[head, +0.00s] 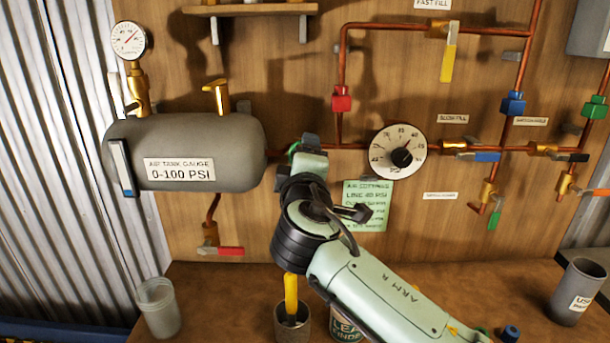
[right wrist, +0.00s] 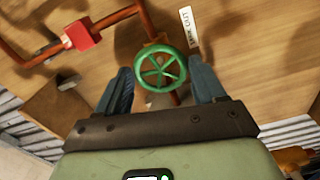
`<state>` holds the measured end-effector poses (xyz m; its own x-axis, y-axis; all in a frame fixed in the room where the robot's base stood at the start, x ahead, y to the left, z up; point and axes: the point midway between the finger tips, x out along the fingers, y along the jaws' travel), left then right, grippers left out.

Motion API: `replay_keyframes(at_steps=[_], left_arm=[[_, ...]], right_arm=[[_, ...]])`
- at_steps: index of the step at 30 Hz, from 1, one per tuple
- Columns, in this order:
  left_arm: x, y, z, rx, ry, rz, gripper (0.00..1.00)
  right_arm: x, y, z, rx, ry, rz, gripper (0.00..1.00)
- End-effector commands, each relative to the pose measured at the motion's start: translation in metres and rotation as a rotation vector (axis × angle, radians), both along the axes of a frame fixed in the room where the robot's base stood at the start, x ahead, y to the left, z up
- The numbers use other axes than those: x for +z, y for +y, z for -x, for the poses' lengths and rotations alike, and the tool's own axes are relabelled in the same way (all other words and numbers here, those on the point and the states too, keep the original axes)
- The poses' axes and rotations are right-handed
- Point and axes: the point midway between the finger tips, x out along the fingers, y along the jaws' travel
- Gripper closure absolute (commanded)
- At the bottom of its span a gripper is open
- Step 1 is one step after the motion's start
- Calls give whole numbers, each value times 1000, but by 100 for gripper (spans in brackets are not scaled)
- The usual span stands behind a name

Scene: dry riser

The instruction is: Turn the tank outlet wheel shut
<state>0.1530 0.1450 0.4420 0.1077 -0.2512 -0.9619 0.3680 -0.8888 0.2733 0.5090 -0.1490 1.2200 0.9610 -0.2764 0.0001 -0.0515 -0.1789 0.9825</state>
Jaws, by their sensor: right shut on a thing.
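The tank outlet wheel (right wrist: 162,69) is a green spoked handwheel on the copper pipe. In the right wrist view it sits between the two fingers of my right gripper (right wrist: 163,82), which is shut on it. In the head view only a sliver of the green wheel (head: 293,149) shows, just right of the grey air tank (head: 235,135). My right gripper (head: 297,160) and arm hide the rest of it. The label beside the wheel (right wrist: 189,27) is partly cut off. My left gripper is not in view.
A round dial (head: 383,160) and a green notice (head: 377,215) are close right of my gripper. A red fitting (head: 341,100) is above. Several coloured-handle valves line the right pipes. A cup (head: 160,308) and a metal pot (head: 281,326) stand on the bench below.

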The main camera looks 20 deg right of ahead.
Motion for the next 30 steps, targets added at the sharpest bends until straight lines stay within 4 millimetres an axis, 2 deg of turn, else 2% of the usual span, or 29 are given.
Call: replay_keyframes(at_steps=[3,18,30], left_arm=[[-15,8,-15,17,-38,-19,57],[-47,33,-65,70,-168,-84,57],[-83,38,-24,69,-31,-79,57]], right_arm=[[-2,-1,0,-2,-34,-108,61],[-2,0,0,-1,-165,-563,61],[-2,1,0,1,-269,-928,61]])
